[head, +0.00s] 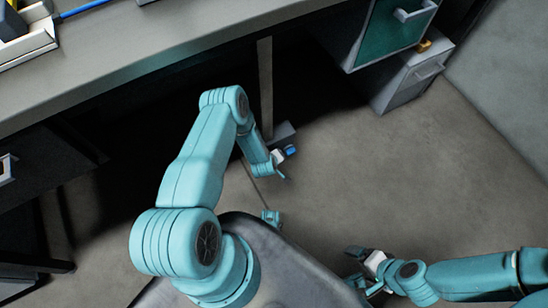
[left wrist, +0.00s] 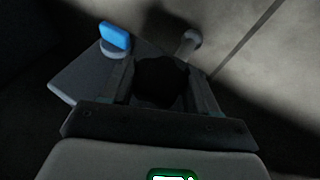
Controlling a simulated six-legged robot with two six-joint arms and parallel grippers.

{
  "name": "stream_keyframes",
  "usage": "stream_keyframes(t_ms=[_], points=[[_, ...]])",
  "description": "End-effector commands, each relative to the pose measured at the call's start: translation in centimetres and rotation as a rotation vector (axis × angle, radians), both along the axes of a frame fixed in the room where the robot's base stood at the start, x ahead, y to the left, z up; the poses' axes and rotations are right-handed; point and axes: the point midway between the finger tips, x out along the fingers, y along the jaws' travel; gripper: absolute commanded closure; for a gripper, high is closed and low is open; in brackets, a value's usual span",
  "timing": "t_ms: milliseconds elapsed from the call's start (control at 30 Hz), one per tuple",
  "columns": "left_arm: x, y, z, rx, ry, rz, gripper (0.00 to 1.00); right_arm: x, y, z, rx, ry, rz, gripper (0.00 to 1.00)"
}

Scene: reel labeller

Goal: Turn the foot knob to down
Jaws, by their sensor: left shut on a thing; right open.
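A grey foot unit (head: 283,131) sits low near the table leg. It carries a blue tab (head: 291,150). In the left wrist view the grey unit (left wrist: 78,82) has the blue tab (left wrist: 114,36) on a round grey cap at its far side. My left gripper (head: 276,170) reaches down to the unit. In the left wrist view its fingers (left wrist: 160,92) stand on either side of a dark round knob (left wrist: 160,72) and are shut on it. The knob's marking is too dark to read. My right gripper (head: 362,272) is open, away from the unit.
A grey table top (head: 150,50) runs above the unit, with a table leg (head: 265,85) beside it. A green drawer cabinet (head: 390,35) and a grey bin (head: 412,75) stand at upper right. The floor (head: 430,170) on the right is clear.

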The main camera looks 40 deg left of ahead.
Motion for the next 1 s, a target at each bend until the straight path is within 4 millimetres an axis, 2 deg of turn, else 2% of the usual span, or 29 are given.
stream_keyframes(t_ms=[333, 900, 933, 967, 1000], points=[[-0.06, 0.32, -0.22, -0.057, -0.148, 0.008, 0.71, 0.01, 0.00, -0.83, 0.000, 0.000, 0.000, 0.06], [0.05, 0.39, -0.10, -0.068, -0.179, 0.008, 0.71, 0.00, -0.01, -0.93, 0.000, 0.000, 0.000, 0.06], [0.05, 0.40, -0.10, -0.068, -0.179, 0.008, 0.31, 0.00, -0.01, -0.93, 0.000, 0.000, 0.000, 0.06], [0.06, 0.39, -0.10, -0.068, -0.179, 0.008, 0.21, 0.00, -0.01, -0.93, 0.000, 0.000, 0.000, 0.06], [0.04, 0.36, -0.10, -0.068, -0.179, 0.007, 0.16, 0.00, -0.01, -0.93, 0.000, 0.000, 0.000, 0.06]])
